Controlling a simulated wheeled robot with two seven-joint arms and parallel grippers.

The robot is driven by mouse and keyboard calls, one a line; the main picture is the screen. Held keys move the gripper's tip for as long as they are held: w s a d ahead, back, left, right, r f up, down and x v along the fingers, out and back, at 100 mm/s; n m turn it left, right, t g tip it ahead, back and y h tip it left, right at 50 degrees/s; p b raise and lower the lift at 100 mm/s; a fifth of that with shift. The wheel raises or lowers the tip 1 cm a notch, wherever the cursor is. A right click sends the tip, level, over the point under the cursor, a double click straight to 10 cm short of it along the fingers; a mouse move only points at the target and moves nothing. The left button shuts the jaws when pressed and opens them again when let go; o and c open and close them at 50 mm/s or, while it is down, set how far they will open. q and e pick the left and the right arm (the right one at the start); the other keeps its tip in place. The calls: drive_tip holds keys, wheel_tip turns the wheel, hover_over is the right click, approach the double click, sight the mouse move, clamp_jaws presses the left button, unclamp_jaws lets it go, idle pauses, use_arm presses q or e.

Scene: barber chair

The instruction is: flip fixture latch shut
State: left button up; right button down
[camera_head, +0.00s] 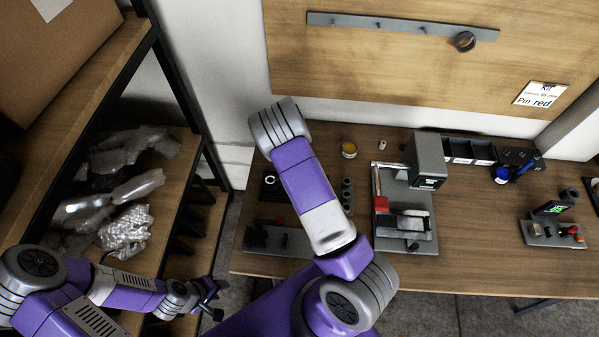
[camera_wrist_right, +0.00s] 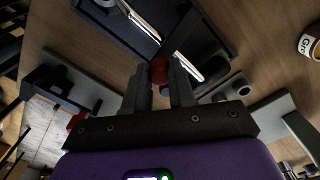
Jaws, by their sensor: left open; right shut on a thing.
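My right gripper (camera_wrist_right: 160,88) is shut on a red knob (camera_wrist_right: 159,70), which sits between its fingertips in the right wrist view. A shiny metal bar (camera_wrist_right: 146,22) and a dark frame lie just beyond the knob. In the head view my right gripper is hidden behind my own arm. A grey fixture (camera_head: 416,246) with a red-ended part (camera_head: 381,203) and a light bar stands on the workbench. I cannot tell from the head view which red part is held. My left gripper (camera_head: 213,300) is open and empty at lower left, away from the bench.
A shelf with plastic bags (camera_head: 125,190) stands at left.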

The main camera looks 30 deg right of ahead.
drive_tip(key=shift+w+a+m+p, duration=0.25)
drive_tip(key=shift+a+m+p, duration=0.15)
drive_tip(key=shift+m, duration=0.4)
drive_tip(key=c, duration=0.9)
unclamp_jaws()
wheel_tip(320, 180, up, 8)
drive_tip(key=shift+f, duration=0.2)
